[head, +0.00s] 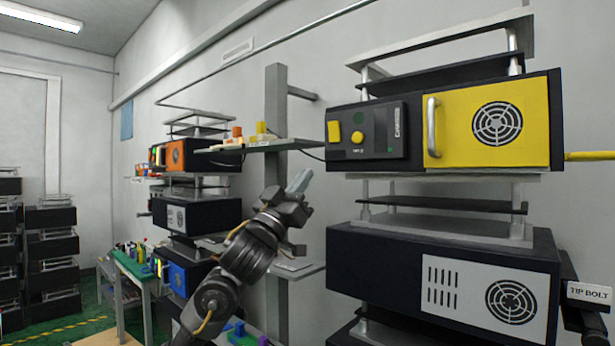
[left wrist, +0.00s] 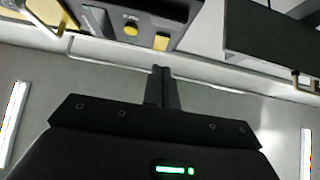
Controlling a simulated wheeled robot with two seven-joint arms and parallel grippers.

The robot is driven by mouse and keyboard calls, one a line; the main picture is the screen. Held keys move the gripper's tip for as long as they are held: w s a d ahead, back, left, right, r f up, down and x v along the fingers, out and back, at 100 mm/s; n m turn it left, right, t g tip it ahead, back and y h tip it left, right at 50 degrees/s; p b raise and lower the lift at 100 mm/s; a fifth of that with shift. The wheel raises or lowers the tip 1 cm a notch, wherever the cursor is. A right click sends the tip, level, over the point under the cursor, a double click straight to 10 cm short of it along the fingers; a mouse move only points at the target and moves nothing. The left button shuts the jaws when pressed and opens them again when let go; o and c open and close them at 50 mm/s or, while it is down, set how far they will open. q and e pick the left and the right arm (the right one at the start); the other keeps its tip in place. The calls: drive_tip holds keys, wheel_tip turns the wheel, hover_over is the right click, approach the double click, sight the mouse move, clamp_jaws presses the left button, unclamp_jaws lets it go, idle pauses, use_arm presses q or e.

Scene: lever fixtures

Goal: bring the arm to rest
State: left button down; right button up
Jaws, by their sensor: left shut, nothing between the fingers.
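My left gripper (head: 299,182) is in the middle of the head view, raised on my left arm in front of the wall post. Its fingers are shut with nothing between them, and they point up and to the right. In the left wrist view the closed fingers (left wrist: 162,88) show at the centre, apart from everything around them. The yellow-door unit (head: 497,125) stands to the right of the gripper, with a grey handle and a dark control panel (head: 366,132). The panel also shows at the top of the left wrist view (left wrist: 125,22). My right gripper is not in view.
A dark unit with a white vented front (head: 485,295) sits below the yellow-door unit. A grey post (head: 276,100) carries a shelf (head: 262,146) left of the gripper. An orange-door unit (head: 176,155) and other stacked units stand farther left. A label reads TIP BOLT (head: 589,293).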

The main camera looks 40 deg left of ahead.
use_arm(q)
drive_tip(key=shift+s+a+f, duration=0.1)
drive_tip(key=shift+s+f, duration=0.2)
drive_tip(key=shift+s, duration=0.4)
